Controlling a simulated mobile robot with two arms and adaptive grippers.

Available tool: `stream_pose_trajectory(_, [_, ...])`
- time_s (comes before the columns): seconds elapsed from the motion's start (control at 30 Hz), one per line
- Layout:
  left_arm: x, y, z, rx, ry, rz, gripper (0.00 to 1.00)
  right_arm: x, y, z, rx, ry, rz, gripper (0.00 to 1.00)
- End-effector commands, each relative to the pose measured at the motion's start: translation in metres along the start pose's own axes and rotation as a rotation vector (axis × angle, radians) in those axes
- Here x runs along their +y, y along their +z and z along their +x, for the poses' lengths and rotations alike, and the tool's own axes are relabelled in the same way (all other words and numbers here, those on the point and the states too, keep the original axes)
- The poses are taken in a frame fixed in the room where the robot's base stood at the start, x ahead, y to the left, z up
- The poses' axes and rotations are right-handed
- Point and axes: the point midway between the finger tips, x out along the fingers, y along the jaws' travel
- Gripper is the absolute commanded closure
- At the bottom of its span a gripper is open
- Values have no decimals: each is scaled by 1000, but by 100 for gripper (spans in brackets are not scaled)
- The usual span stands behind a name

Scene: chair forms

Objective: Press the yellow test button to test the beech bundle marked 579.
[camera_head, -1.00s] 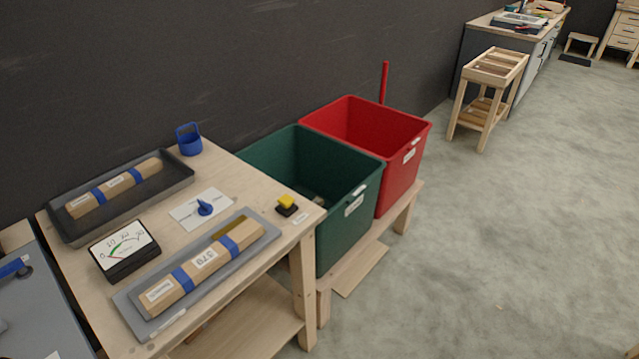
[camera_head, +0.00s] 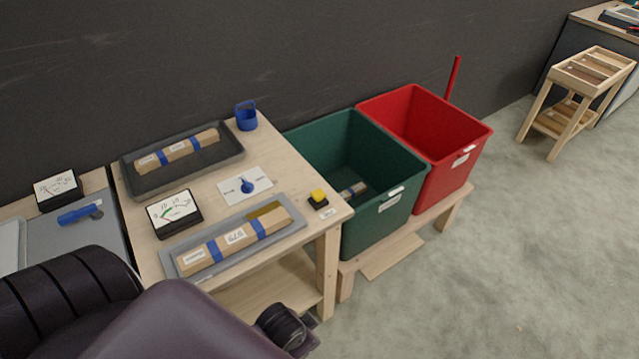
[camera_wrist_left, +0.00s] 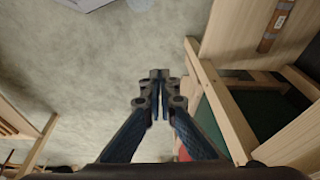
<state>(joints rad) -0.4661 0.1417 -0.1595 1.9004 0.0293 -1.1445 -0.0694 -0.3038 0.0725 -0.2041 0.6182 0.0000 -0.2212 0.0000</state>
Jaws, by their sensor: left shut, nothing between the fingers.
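The beech bundle marked 579 (camera_head: 236,241) lies in a grey tray (camera_head: 295,229) at the front of the wooden table, with two blue bands. The yellow test button (camera_head: 318,195) sits on a black base at the table's right end, right of the tray. A meter (camera_head: 174,213) stands behind the bundle's left end, and a blue dial knob (camera_head: 247,186) on a white plate is behind the tray. My left arm comes in at bottom left, in front of the table; its fingers are hidden there. In the left wrist view the left gripper (camera_wrist_left: 160,75) is shut and empty, with floor beyond.
A dark tray (camera_head: 238,159) with another bundle (camera_head: 178,150) lies at the table's back, beside a blue holder (camera_head: 246,117). A green bin (camera_head: 370,220) containing a bundle and a red bin (camera_head: 465,180) stand to the right on a low bench.

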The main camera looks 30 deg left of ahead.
Motion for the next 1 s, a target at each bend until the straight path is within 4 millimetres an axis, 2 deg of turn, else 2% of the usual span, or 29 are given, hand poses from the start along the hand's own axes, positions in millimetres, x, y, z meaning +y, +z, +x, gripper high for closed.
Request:
stream_pose_trajectory(0.03, [-4,-17,-29,24,-1,34,100,2,-1,-14,0,2,0,60])
stream_pose_trajectory(0.1, [-6,-38,-58,56,1,103,100,3,-2,-22,1,4,0,60])
stream_pose_trajectory(0.23, [-11,-81,-106,133,1,317,100,7,-4,-38,2,8,1,60])
stream_pose_trajectory(0.33, [-15,-119,-133,211,-10,585,100,10,-6,-47,3,11,2,60])
stream_pose_trajectory(0.47, [-24,-158,-146,290,-45,934,100,12,-6,-52,4,13,2,60])
stream_pose_trajectory(0.57, [-38,-184,-149,333,-90,1182,100,12,-7,-54,4,14,2,60])
stream_pose_trajectory(0.67, [-61,-209,-151,362,-150,1412,100,12,-8,-55,6,14,2,60])
stream_pose_trajectory(0.77, [-92,-232,-154,371,-225,1623,100,12,-8,-56,6,14,1,60])
stream_pose_trajectory(0.9, [-151,-263,-164,352,-354,1878,100,12,-9,-56,7,13,1,60])
stream_pose_trajectory(1.0, [-189,-281,-174,327,-442,2007,100,11,-9,-56,7,13,1,60])
